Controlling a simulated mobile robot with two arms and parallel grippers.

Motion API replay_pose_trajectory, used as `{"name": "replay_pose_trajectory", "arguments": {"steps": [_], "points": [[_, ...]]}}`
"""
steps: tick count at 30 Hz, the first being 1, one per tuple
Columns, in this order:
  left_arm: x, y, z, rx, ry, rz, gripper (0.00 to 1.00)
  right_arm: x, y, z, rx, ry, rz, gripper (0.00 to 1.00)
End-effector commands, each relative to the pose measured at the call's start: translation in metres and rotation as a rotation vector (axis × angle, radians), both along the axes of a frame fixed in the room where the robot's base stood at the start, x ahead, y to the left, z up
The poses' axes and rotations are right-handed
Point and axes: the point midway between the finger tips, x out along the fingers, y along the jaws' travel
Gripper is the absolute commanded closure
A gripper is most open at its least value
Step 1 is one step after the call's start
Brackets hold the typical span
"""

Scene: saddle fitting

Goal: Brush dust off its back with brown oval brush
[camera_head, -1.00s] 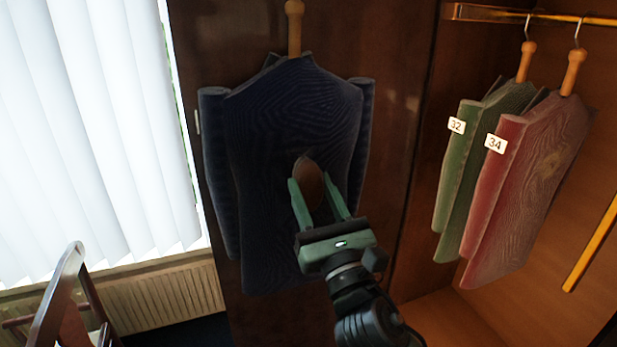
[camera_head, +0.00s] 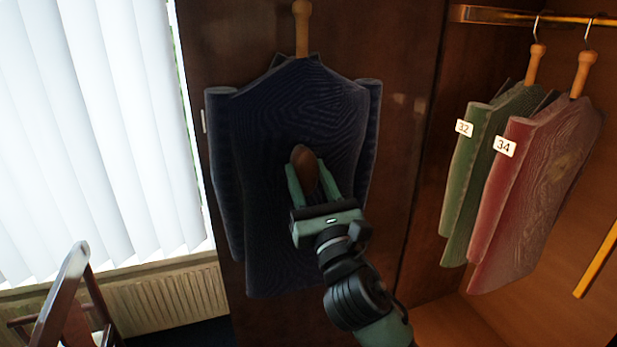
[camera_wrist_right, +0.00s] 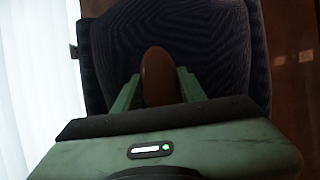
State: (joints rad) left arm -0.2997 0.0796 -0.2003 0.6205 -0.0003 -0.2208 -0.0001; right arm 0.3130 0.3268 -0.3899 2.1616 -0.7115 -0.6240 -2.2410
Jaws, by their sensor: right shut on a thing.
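A dark navy jacket (camera_head: 290,120) hangs on a wooden hanger against the brown wardrobe door, and it fills the back of the right wrist view (camera_wrist_right: 205,40). My right gripper (camera_head: 310,180) is shut on the brown oval brush (camera_head: 304,165), which also shows in the right wrist view (camera_wrist_right: 157,75). The brush is in front of the middle of the jacket's back. I cannot tell whether it touches the cloth. No separate dust patch can be made out on the navy jacket. My left gripper is not in view.
A green jacket (camera_head: 470,185) tagged 32 and a red jacket (camera_head: 520,200) tagged 34 hang from a rail (camera_head: 530,17) in the open wardrobe at right. A wooden chair (camera_head: 62,290) stands at lower left, near a radiator (camera_head: 165,305) and white blinds (camera_head: 90,130).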

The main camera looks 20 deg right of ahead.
Motion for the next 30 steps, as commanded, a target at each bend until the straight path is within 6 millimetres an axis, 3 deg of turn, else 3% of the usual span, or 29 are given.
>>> {"name": "replay_pose_trajectory", "arguments": {"steps": [30], "points": [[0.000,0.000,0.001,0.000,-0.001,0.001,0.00,0.014,0.000,0.000,-0.001,0.000,0.000,0.92]]}}
